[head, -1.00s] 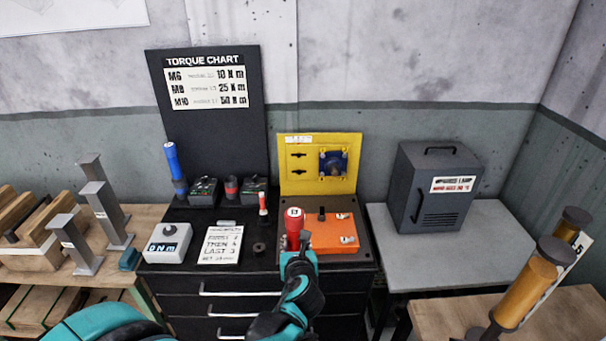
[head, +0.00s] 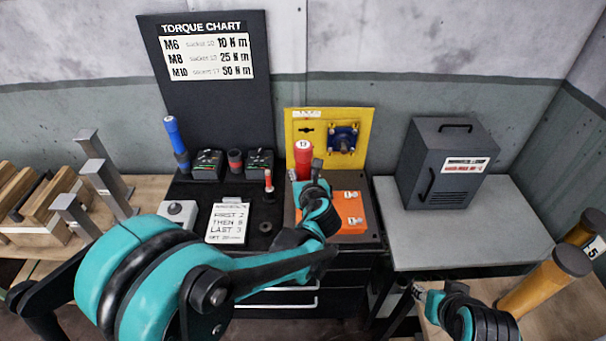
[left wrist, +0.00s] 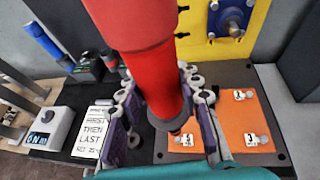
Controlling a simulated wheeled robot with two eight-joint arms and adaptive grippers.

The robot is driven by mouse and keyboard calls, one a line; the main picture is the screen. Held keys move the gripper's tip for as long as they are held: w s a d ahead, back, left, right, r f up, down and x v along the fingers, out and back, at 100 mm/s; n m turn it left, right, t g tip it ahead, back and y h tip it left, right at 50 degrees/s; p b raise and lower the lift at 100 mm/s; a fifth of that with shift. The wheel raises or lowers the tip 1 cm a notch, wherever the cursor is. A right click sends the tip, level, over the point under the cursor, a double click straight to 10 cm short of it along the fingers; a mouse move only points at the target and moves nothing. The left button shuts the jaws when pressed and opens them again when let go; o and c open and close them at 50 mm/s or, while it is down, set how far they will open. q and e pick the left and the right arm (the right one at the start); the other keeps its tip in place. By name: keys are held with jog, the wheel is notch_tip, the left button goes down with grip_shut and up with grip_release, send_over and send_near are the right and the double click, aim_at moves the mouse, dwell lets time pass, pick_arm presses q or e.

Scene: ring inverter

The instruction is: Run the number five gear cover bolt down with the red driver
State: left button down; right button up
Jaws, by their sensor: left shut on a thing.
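My left gripper (head: 312,185) is shut on the red driver (head: 303,158). The driver's top carries a "13" mark. In the left wrist view, the fingers (left wrist: 160,105) close around the red shaft (left wrist: 160,75), whose lower end shows near the orange gear cover's left edge. The driver appears raised above the fixture. The orange gear cover (head: 352,213) bears several bolts with small white tags, clearer in the left wrist view (left wrist: 232,118).
A yellow panel (head: 318,123) with a blue part stands behind the cover. An order card (head: 228,222), a grey readout box (head: 178,214) and a blue driver (head: 175,140) are at left. A dark grey cabinet (head: 440,165) stands on the right table (head: 480,235).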

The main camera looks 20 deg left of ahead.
pick_arm(q)
jog(key=shift+f+b, duration=2.9)
jog(key=shift+f, duration=0.35)
jog(key=shift+r, duration=0.2)
